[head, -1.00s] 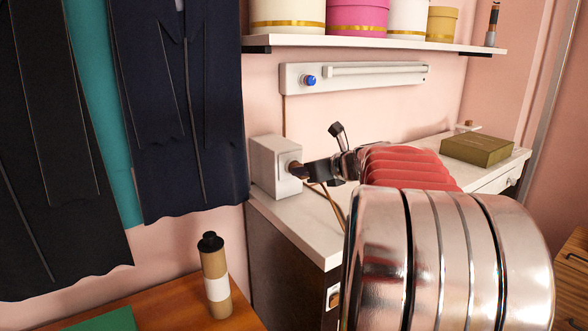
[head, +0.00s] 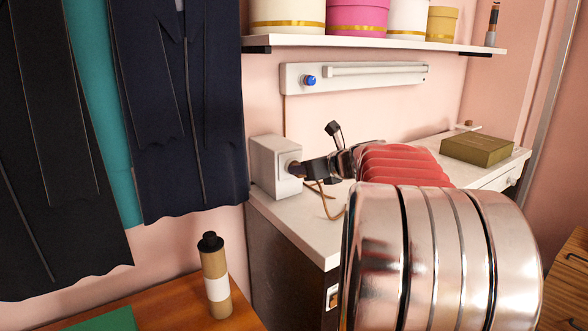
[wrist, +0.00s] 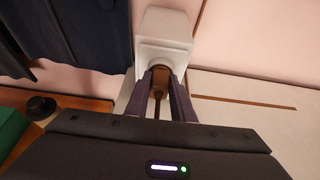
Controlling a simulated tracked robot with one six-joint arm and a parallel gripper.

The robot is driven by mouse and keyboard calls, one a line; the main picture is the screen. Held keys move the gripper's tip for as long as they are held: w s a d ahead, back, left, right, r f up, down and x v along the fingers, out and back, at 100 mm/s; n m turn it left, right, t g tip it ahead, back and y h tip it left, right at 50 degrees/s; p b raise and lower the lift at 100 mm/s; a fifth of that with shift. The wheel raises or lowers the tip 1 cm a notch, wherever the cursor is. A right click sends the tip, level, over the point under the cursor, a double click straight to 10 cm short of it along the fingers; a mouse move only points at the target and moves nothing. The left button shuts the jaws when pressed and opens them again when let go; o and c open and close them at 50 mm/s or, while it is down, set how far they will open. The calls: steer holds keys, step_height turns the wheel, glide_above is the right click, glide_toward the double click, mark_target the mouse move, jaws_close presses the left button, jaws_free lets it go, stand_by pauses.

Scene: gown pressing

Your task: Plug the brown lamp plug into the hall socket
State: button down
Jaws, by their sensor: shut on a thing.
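The brown lamp plug (wrist: 160,75) is between the fingers of my gripper (wrist: 160,83), which is shut on it. In the head view my gripper (head: 298,170) reaches left to the front of the white socket box (head: 273,168), and its fingers mostly cover the plug. The socket box (wrist: 164,35) is straight ahead in the wrist view. The plug's front meets the box's face; how deep it sits I cannot tell. A brown cord (head: 328,200) hangs from the plug over the white counter.
The socket box stands on a white counter (head: 300,222) against the pink wall. A wall lamp (head: 355,76) with a blue knob is above. Dark gowns (head: 185,110) hang left. A bottle (head: 215,280) stands on the wooden table. An olive box (head: 477,149) lies on the counter's right.

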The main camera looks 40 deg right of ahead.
steer(key=c, duration=1.4)
jaws_free()
steer(key=shift+c, duration=0.2)
steer(key=v, duration=1.4)
steer(key=shift+w+f, duration=0.1)
